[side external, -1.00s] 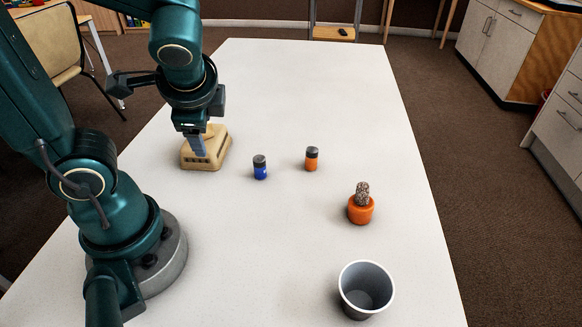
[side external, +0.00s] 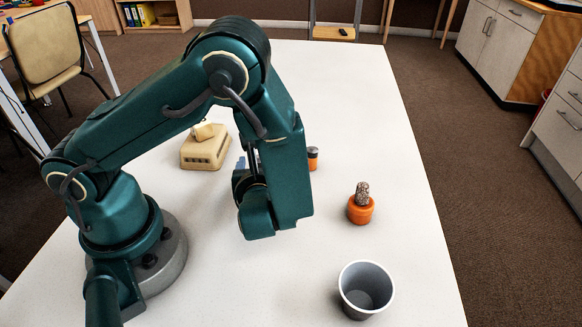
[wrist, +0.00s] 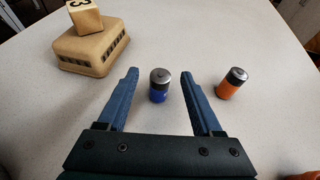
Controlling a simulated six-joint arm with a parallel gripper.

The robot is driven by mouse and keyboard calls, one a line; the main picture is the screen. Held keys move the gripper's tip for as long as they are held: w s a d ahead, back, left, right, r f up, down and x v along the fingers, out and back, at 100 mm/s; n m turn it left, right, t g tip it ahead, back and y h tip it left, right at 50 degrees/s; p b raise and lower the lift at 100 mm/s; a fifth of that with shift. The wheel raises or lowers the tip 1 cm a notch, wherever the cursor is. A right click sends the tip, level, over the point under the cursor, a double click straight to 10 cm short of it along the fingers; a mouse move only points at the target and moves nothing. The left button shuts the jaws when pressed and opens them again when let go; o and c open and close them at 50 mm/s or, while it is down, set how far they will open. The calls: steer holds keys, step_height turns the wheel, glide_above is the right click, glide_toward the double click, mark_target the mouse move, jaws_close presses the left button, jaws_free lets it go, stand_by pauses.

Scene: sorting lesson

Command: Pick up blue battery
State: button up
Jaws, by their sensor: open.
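The blue battery (wrist: 159,87), blue with a dark grey top, stands upright on the table in the wrist view. My gripper (wrist: 160,72) is open and empty, with one blue finger on each side of the battery in that view. I cannot tell how far above the table the fingertips are. In the side view my arm hides the battery and most of the gripper.
An orange battery (wrist: 232,84) stands to the right; it also shows in the side view (side external: 313,160). A beige box (side external: 205,152) with a small cube (wrist: 86,17) on it stands to the left. A potted cactus (side external: 361,208) and a grey cup (side external: 365,289) stand on the white table (side external: 425,270).

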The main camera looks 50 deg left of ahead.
steer(key=shift+x, duration=2.45)
jaws_close()
